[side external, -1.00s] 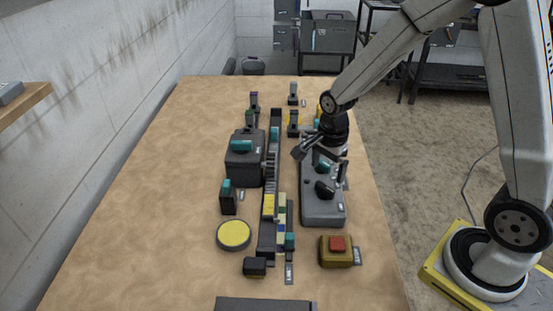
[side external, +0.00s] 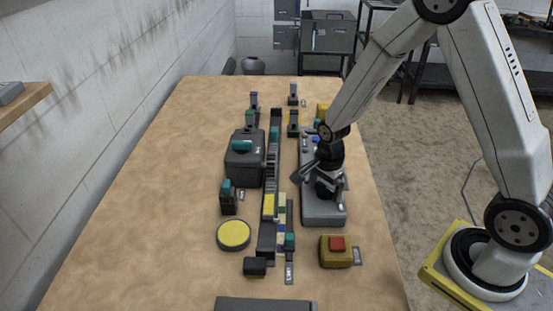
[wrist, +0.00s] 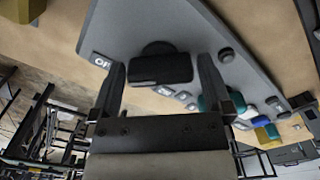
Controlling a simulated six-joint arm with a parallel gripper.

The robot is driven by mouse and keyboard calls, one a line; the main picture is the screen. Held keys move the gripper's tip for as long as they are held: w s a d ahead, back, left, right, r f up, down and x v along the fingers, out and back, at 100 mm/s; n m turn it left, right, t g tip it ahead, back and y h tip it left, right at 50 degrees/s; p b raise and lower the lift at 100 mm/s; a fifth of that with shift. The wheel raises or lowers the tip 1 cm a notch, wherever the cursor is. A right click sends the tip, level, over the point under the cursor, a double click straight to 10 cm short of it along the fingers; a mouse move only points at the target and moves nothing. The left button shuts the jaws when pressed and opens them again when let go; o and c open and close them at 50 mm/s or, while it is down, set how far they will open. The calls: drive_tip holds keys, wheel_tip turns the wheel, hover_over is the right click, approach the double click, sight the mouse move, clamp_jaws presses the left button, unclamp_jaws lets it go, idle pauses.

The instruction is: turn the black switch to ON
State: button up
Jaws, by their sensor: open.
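The black switch (wrist: 160,66) is a dark knob with a flat bar on the sloping grey panel (wrist: 125,22). In the wrist view it sits between the two fingers of my gripper (wrist: 161,62), with a gap on each side. The gripper is open and reaches down over the switch. A small white label beside the left finger begins with "O"; the rest is hard to read. In the side external view my gripper (side external: 322,181) covers most of the switch, and the panel (side external: 323,215) shows below it.
A yellow box with a red button (side external: 337,244) stands in front of the panel. A long dark rail (side external: 266,235) runs left of it. A dark box with a teal top (side external: 243,165) and a yellow disc (side external: 233,234) are further left. The table's left side is clear.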

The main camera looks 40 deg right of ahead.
drive_tip(key=c, duration=1)
drive_tip(key=shift+n, duration=0.5)
drive_tip(key=n, duration=0.3)
drive_tip(key=shift+n, duration=0.4)
drive_tip(key=n, duration=1.3)
